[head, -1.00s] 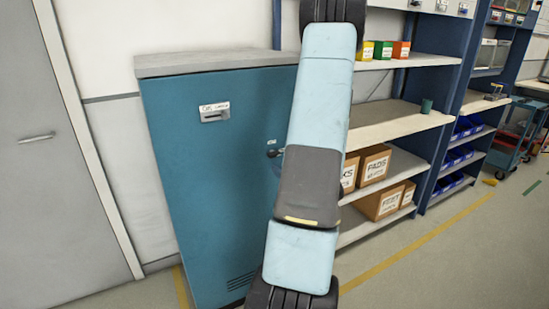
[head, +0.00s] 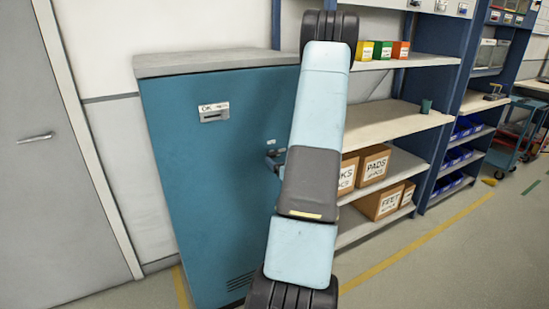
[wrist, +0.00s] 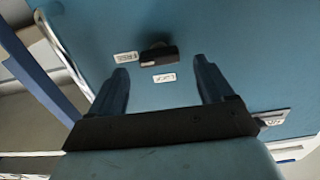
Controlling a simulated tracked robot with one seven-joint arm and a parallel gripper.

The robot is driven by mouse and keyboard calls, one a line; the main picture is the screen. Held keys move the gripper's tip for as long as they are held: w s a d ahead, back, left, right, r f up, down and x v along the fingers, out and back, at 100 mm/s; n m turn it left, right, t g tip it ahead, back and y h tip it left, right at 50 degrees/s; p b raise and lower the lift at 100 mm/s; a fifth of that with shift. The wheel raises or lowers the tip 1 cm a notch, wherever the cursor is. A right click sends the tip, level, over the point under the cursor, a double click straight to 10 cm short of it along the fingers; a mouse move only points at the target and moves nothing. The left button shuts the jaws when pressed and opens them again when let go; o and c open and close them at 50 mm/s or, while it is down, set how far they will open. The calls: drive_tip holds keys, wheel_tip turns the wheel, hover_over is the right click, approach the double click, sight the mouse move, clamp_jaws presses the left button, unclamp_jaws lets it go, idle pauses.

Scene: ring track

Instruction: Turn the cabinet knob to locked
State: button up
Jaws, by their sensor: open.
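The blue cabinet (head: 205,180) stands left of my arm in the head view, and its door fills much of the wrist view. The dark knob (wrist: 158,52) is a short bar on the door. Its long side runs roughly left to right in the wrist view, in line with the FREE label (wrist: 126,56) at its left. The LOCK label (wrist: 164,77) is just below it. My gripper (wrist: 160,66) is open, with a finger on either side of the knob's line. The fingers look apart from the knob. In the head view my arm hides most of the gripper.
A shelf unit (head: 395,125) with cardboard boxes (head: 373,165) and small coloured boxes stands right of the cabinet. A grey door (head: 60,170) is at the left. A slot with a label (head: 213,112) is high on the cabinet door.

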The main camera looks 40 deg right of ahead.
sight(275, 155)
drive_tip(key=shift+x, duration=1.85)
